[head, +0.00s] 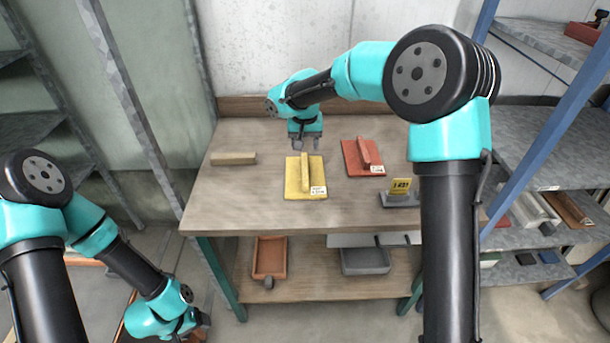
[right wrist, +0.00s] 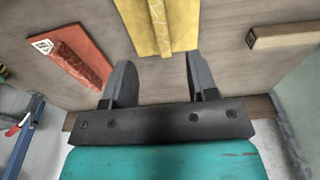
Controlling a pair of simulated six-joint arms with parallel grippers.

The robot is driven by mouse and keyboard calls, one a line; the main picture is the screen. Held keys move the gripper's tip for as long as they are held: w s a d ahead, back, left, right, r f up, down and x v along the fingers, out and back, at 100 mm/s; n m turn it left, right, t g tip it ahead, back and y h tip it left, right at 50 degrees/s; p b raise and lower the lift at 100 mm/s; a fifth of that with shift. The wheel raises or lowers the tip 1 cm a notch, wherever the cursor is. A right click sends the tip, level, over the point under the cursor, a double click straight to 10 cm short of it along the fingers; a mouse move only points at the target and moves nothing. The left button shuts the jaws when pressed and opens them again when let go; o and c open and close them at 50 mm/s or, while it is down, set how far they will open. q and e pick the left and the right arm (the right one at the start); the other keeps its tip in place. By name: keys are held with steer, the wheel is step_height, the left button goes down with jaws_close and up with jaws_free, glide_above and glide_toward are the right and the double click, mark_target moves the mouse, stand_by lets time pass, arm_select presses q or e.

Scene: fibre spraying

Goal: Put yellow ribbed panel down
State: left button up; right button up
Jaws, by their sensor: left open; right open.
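The yellow ribbed panel (head: 292,184) lies flat on the wooden table, its raised rib running front to back and a white label at its front right corner. It also shows at the top of the right wrist view (right wrist: 178,42), partly cut off by the frame edge. My right gripper (head: 306,147) is open and empty, just behind the panel's far edge and apart from it. In the right wrist view its two fingers (right wrist: 160,85) point towards the panel with bare table between them. My left gripper (head: 205,316) is low at the lower left, away from the table.
A red ribbed panel (head: 355,163) lies right of the yellow one, and a beige block (head: 233,158) to its left. A grey piece with a yellow tag (head: 401,187) stands at the table's right. An orange tray (head: 270,258) and a grey tray (head: 366,261) sit on the lower shelf.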

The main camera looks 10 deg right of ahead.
mark_target(305, 167)
steer(key=f, duration=0.6)
steer(key=shift+w+d+f, duration=0.1)
steer(key=shift+w+f, duration=0.15)
steer(key=shift+w, duration=0.15)
steer(key=shift+f, duration=0.1)
steer(key=shift+w+d+f, duration=0.1)
steer(key=shift+w+f, duration=0.05)
steer(key=shift+f, duration=1.1)
steer(key=shift+w+d+f, duration=0.1)
steer(key=shift+w+f, duration=0.05)
steer(key=shift+f, duration=1.1)
steer(key=shift+a, duration=0.1)
steer(key=shift+c, duration=0.5)
jaws_close()
steer(key=shift+r, duration=0.1)
